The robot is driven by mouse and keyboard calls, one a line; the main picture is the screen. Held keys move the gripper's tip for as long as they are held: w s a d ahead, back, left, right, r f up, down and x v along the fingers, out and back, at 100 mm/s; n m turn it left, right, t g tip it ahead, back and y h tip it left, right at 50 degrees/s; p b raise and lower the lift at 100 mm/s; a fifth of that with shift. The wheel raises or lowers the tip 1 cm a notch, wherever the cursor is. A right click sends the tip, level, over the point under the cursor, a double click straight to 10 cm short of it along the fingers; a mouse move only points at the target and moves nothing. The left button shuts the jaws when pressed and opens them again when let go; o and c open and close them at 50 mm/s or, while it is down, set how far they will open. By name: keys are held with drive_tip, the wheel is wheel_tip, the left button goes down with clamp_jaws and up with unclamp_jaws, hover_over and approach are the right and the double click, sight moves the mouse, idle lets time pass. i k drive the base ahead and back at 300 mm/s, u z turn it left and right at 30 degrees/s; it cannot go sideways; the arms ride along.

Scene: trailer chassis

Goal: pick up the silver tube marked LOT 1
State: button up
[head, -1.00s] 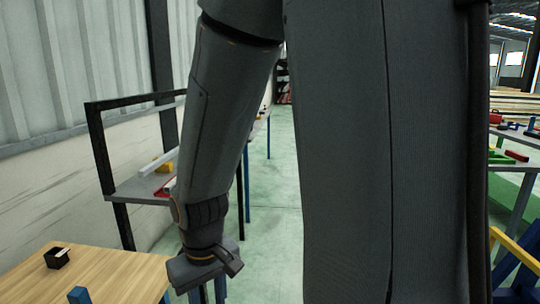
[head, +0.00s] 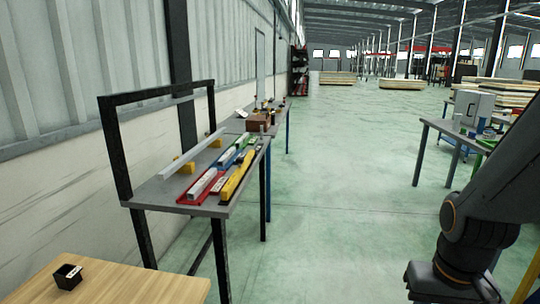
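A long silver tube (head: 192,154) rests on yellow blocks (head: 184,165) at the back of a grey bench (head: 155,192), left of centre in the head view. Shorter silver pieces (head: 202,183) lie in a red tray (head: 187,198) and in a blue tray (head: 228,163) nearer the bench front. No LOT marking is readable at this size, so I cannot tell which piece is LOT 1.
A wooden table (head: 120,285) with a small black box (head: 67,277) is at the lower left. A yellow tray (head: 238,178) lies on the bench's right edge. Open green floor (head: 340,200) spans the middle. Another table (head: 440,125) stands at the right.

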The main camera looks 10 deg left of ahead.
sight(224, 160)
drive_tip(key=z, duration=0.05)
drive_tip(key=k, duration=1.1)
drive_tip(key=u, duration=0.9)
drive_tip(key=i, duration=0.95)
drive_tip(key=u, duration=0.6)
drive_tip(key=k, duration=0.55)
drive_tip(key=z, duration=0.4)
drive_tip(key=i, duration=0.75)
drive_tip(key=z, duration=1.3)
drive_tip(key=i, duration=2.35)
drive_tip(key=u, duration=0.65)
